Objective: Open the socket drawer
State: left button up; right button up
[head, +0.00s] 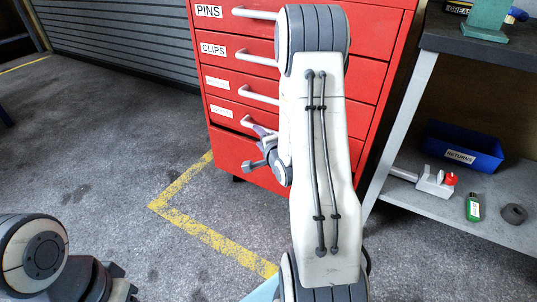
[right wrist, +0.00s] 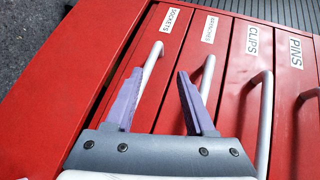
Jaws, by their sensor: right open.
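The socket drawer (right wrist: 125,108) is the lowest labelled drawer of a red cabinet (head: 370,75). In the right wrist view it carries a SOCKETS label and a pale bar handle (right wrist: 154,60). My right gripper (right wrist: 162,73) is open, with purple fingers. The handle shows between the fingers, close to the left one, which hides its lower part; I cannot tell whether they touch. In the head view my right gripper (head: 256,149) is just below the handle (head: 246,122), partly hidden by my arm. A dark gap shows under the drawer. My left gripper's jaws are not in view.
Drawers labelled CLIPS (head: 213,50) and PINS (head: 208,12) are above, with similar handles. A bench with a lower shelf (head: 440,215) stands at the right, holding a blue RETURNS bin (head: 462,150). Floor left of the cabinet is clear, with a yellow line (head: 180,185).

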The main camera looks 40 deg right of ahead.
jog(key=s+d+f+m+t+h+b, duration=0.1)
jog(key=s+d+f+m+h+b, duration=0.15)
jog(key=d+f+m, duration=0.2)
jog(key=shift+n, duration=0.45)
jog(key=b+x, duration=0.4)
jog(key=x, duration=0.5)
jog(key=shift+d+f, duration=0.1)
jog(key=shift+d, duration=0.2)
jog(key=shift+w+d, duration=0.25)
jog(key=shift+w, duration=0.35)
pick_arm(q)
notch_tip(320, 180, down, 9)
pick_arm(e)
grip_shut()
